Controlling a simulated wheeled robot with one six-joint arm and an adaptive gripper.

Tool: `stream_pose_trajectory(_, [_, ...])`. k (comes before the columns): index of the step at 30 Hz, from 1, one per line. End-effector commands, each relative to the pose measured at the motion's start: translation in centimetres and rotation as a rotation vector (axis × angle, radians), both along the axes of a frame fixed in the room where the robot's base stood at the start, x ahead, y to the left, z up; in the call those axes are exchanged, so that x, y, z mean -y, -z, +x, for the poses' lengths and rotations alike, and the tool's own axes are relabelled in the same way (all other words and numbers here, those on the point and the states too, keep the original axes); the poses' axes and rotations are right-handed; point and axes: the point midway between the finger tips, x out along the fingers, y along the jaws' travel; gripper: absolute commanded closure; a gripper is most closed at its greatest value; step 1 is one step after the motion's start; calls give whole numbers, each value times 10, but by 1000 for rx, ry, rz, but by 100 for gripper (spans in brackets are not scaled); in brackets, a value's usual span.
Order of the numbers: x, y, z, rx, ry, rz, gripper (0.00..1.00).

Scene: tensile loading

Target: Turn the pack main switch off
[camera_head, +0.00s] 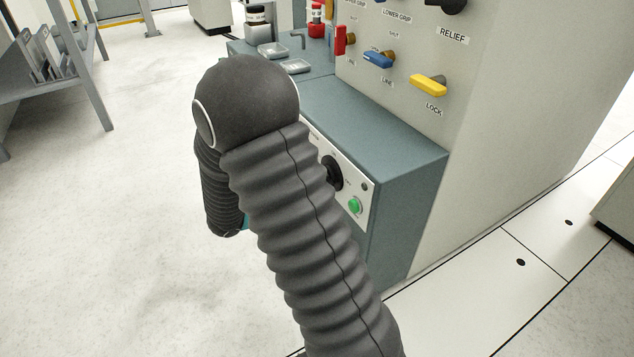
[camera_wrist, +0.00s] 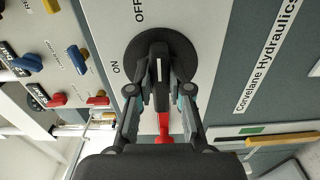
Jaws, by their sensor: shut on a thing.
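The pack main switch shows in the wrist view as a round black dial (camera_wrist: 139,49) with a raised dark handle and a red part (camera_wrist: 163,128) running down the picture. A short white line marks the handle. The OFF label (camera_wrist: 139,10) lies above the dial and the ON label (camera_wrist: 116,68) to its left. My gripper (camera_wrist: 160,88) has its two fingers on either side of the handle, shut on it. I cannot tell for certain which label the handle points to. In the head view my arm hides the switch and my gripper.
In the head view a teal console (camera_head: 375,125) carries a black knob (camera_head: 331,172) and a green button (camera_head: 355,205). Above it a panel holds red (camera_head: 340,40), blue (camera_head: 378,59) and yellow (camera_head: 428,85) levers. Small trays (camera_head: 270,50) and bottles stand at the back.

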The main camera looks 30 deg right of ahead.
Motion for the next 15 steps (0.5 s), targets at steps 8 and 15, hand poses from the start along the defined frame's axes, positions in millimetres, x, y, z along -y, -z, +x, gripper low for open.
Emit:
stream_pose_trajectory(8, [0,0,0,0,1,1,56])
stream_pose_trajectory(15, [-1,0,0,0,0,1,56])
